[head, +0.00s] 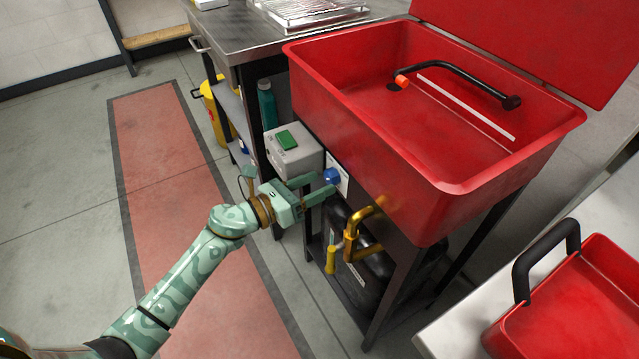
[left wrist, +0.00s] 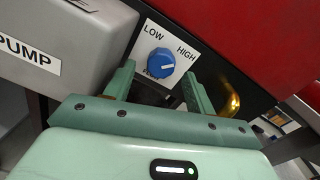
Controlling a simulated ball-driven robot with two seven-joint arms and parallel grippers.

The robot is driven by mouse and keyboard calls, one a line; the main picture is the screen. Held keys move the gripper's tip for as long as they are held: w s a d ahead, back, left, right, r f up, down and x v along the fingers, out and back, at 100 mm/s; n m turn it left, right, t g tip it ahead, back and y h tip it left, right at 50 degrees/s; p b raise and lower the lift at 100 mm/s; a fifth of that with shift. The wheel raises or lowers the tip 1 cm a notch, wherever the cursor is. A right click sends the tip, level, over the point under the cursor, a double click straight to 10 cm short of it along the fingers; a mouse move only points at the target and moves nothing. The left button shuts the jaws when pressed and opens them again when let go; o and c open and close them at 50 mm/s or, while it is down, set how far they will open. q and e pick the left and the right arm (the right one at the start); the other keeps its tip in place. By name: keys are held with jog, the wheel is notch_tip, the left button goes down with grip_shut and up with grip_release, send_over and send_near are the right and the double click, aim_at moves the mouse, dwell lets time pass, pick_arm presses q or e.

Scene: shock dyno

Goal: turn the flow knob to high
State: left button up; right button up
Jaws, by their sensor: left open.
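The flow knob (head: 332,175) is blue and sits on a white plate (head: 343,179) on the front of the red parts washer. In the left wrist view the knob (left wrist: 161,61) has a pale pointer line that lies roughly level across its face. The plate reads LOW at upper left and HIGH at upper right, with a partly hidden word below. My left gripper (head: 319,184) is open, its fingers pointing at the knob. In the left wrist view its fingertips (left wrist: 160,75) stand on either side of and just below the knob. My right gripper is not in view.
A grey pump box (head: 295,150) with a green switch is close on the knob's left. A brass pipe with a yellow handle (head: 350,235) sticks out at lower right. The red basin (head: 430,165) overhangs above. A steel table (head: 240,40) stands behind.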

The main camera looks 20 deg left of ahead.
pick_arm(q)
jog(key=shift+w+d, duration=0.45)
jog(key=shift+w, duration=0.1)
jog(key=c, duration=1)
